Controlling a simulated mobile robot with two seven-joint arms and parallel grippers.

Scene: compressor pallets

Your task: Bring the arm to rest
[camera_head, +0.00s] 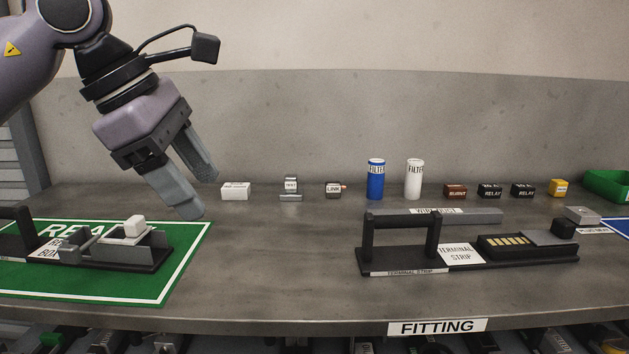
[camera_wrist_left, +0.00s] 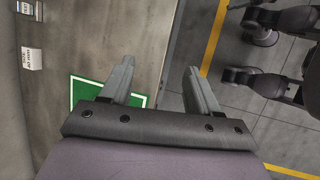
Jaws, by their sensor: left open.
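My left gripper (camera_head: 198,192) hangs above the bench at the left, tilted down to the right. Its two grey fingers are apart, with nothing between them. In the left wrist view the same gripper (camera_wrist_left: 158,82) is open and empty, over the bench edge with floor beyond. The relay box fixture (camera_head: 110,252) stands on the green mat (camera_head: 170,285) below and left of the fingers, apart from them. My right gripper does not show in either view.
The terminal strip fixture (camera_head: 470,262) with a black handle stands at the right. A blue filter (camera_head: 376,182), a white filter (camera_head: 413,182) and several small boxes line the back. A green bin (camera_head: 607,186) is at the far right. The middle of the bench (camera_head: 280,260) is clear.

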